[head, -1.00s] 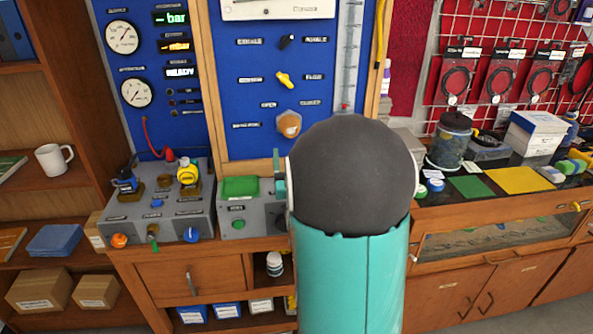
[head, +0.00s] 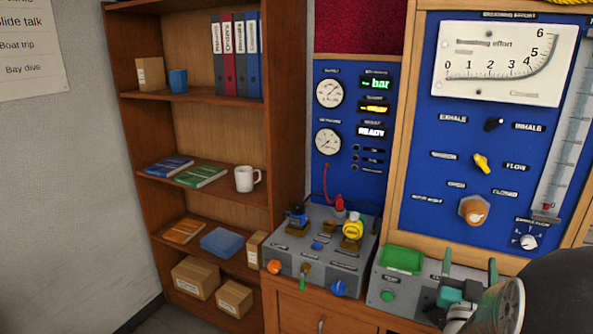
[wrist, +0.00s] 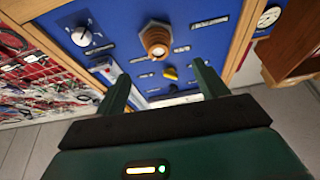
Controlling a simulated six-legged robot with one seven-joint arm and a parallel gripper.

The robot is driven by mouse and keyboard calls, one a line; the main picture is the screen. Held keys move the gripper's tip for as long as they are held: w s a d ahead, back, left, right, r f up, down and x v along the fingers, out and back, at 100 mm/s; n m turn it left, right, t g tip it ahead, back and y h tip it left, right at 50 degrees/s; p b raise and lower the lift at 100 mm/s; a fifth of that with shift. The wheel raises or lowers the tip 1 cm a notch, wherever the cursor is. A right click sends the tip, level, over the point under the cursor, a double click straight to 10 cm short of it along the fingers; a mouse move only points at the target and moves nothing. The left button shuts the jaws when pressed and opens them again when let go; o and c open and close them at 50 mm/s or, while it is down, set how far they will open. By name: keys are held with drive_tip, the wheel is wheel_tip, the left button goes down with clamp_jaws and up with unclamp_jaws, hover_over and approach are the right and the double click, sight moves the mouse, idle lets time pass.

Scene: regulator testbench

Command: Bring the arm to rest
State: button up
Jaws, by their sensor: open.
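My gripper (head: 469,264) shows at the lower right of the head view, beside the grey box with the green top (head: 401,260). Its two green fingers stand apart with nothing between them. In the wrist view my gripper (wrist: 160,77) is also open and empty. Beyond its fingers is the blue test panel (wrist: 118,30), with a hexagonal brass fitting (wrist: 156,40) and a yellow knob (wrist: 171,73). My dark, rounded arm part fills the lower right corner of the head view and hides part of the bench there.
A wooden shelf (head: 200,99) holds binders, a white mug (head: 247,179) and boxes. Floor at lower left is clear.

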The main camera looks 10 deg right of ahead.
drive_tip(key=w+a+n+g+y, duration=0.2)
drive_tip(key=a+n+g+y, duration=0.5)
drive_tip(key=a, duration=1)
drive_tip(key=s+a+g+y, duration=0.2)
drive_tip(key=s+a+g, duration=0.1)
drive_tip(key=s+a, duration=0.3)
drive_tip(key=s+a+f+g+y, duration=0.1)
drive_tip(key=s+a+g+y, duration=0.1)
drive_tip(key=s+a, duration=0.4)
drive_tip(key=s+y, duration=0.1)
drive_tip(key=s, duration=0.4)
drive_tip(key=shift+g, duration=0.4)
drive_tip(key=shift+a, duration=0.1)
